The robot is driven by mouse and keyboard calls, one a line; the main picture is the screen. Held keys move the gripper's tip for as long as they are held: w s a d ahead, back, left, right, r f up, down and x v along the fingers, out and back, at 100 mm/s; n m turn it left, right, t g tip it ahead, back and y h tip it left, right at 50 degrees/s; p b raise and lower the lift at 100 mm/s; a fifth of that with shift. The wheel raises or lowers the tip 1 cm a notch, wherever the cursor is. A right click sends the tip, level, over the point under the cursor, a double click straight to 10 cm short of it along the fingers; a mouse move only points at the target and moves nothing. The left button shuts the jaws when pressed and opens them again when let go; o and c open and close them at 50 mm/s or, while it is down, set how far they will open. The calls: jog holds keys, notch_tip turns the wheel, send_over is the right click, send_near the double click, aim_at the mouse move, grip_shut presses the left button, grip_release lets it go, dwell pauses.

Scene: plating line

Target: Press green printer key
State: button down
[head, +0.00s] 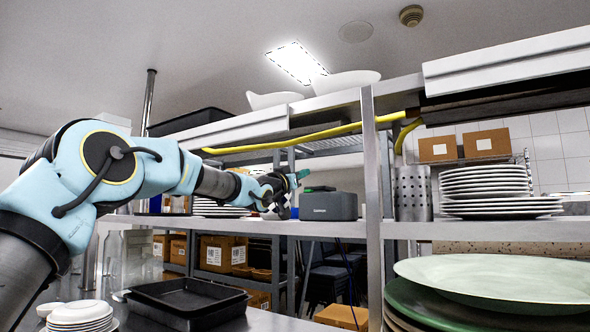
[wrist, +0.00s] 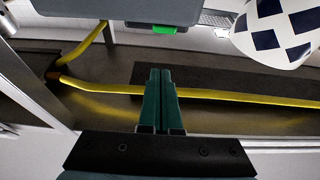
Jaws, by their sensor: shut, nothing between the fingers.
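The dark grey printer (head: 328,207) stands on the middle shelf. Its green key (head: 319,188) shows on top. In the wrist view, the printer's grey body (wrist: 115,12) is at the top edge, with the bright green key (wrist: 164,29) on it. My gripper (head: 303,174) is at the printer's left and a little above the key's height in the head view. Its teal fingers (wrist: 159,75) are shut together and empty. In the wrist view, a visible gap separates the fingertips from the key.
A checkered black-and-white object (wrist: 283,28) is near the printer, close to my gripper. A yellow hose (head: 290,143) runs under the upper shelf. A metal post (head: 371,200) stands right of the printer. Plate stacks (head: 486,190) and a perforated steel holder (head: 412,192) are farther right.

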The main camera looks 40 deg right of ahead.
aim_at(309, 191)
jog(key=f, duration=0.2)
jog(key=f+p, duration=0.1)
jog(key=f, duration=0.1)
jog(key=shift+d, duration=0.3)
